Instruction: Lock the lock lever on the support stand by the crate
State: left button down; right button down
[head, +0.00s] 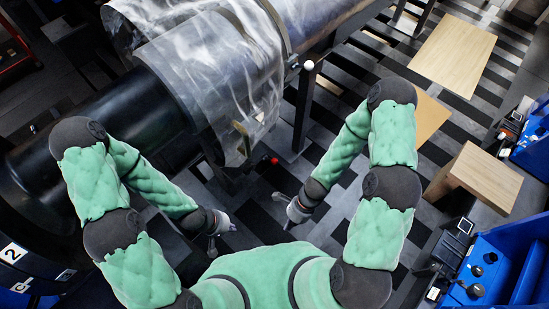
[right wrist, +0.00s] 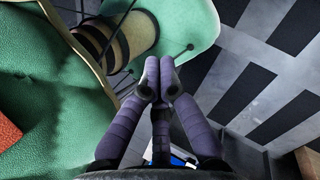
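A small red-tipped part (head: 274,160) shows low beside the dark support stand (head: 232,176) under the big cylinder. I cannot tell whether it is the lock lever. My left gripper (head: 221,238) hangs at the lower middle, below and left of that part. Its fingers are too small to judge. My right gripper (head: 284,210) is below and slightly right of the red-tipped part, apart from it. In the right wrist view its two purple fingers (right wrist: 160,82) meet at the tips with nothing between them. A closed-looking wooden box (head: 480,180), possibly the crate, stands at the right.
The large dark cylinder (head: 120,105), partly wrapped in clear film (head: 215,70), fills the upper left. A dark post with a white ball top (head: 309,66) stands right of it. Blue bins (head: 490,270) are at the lower right. Striped floor is open in the middle right.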

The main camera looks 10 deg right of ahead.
jog(key=w+a+r+m+t+y, duration=0.15)
jog(key=w+m, duration=0.35)
jog(key=m, duration=0.8)
jog(key=w+a+r+m+t+y, duration=0.1)
jog(key=w+a+m+t+y, duration=0.3)
jog(key=m, duration=0.9)
jog(key=w+d+r+m+t+h, duration=0.1)
jog(key=w+d+m+t, duration=0.2)
jog(key=w+d+m, duration=0.2)
jog(key=w+d+r+m+t+h+p, duration=0.1)
jog(key=w+d+m+t+h, duration=0.1)
jog(key=w+m, duration=0.8)
jog(key=d+m+t, duration=0.1)
jog(key=d+m, duration=0.1)
jog(key=m, duration=0.1)
jog(key=shift+w+d, duration=0.15)
jog(key=shift+d, duration=0.25)
